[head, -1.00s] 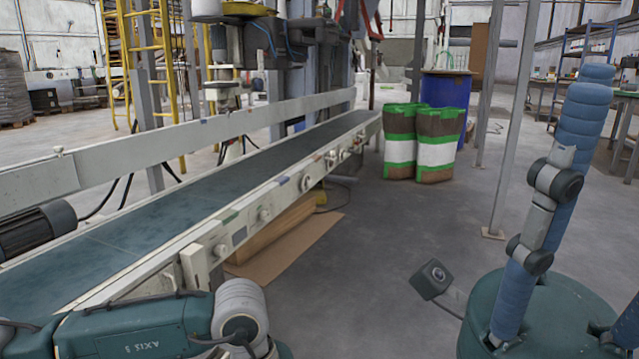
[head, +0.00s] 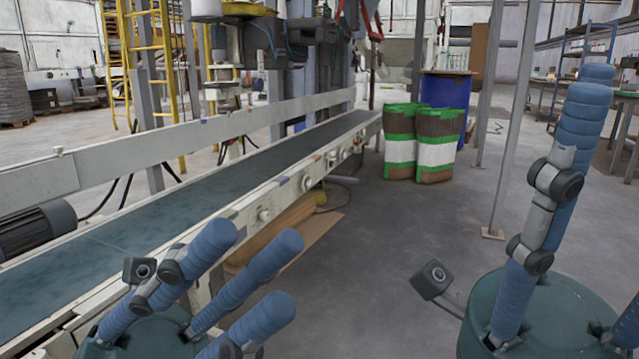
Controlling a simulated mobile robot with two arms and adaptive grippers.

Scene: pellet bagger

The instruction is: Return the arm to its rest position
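My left gripper (head: 262,265) is at the lower left of the head view, in front of the conveyor's near side. Its blue ribbed fingers are spread apart, with nothing between them. My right gripper (head: 602,190) is at the right edge. Two of its blue fingers point up, and another is cut off at the lower right corner. It looks open, and no object shows in it. My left gripper's teal palm is partly cut off by the bottom edge, and most of both arms is out of view.
A belt conveyor (head: 190,193) with pale side rails runs from the lower left toward the back. Brown, white and green bags (head: 437,152) stand by a blue drum (head: 446,90). A grey post (head: 508,130) rises at the right.

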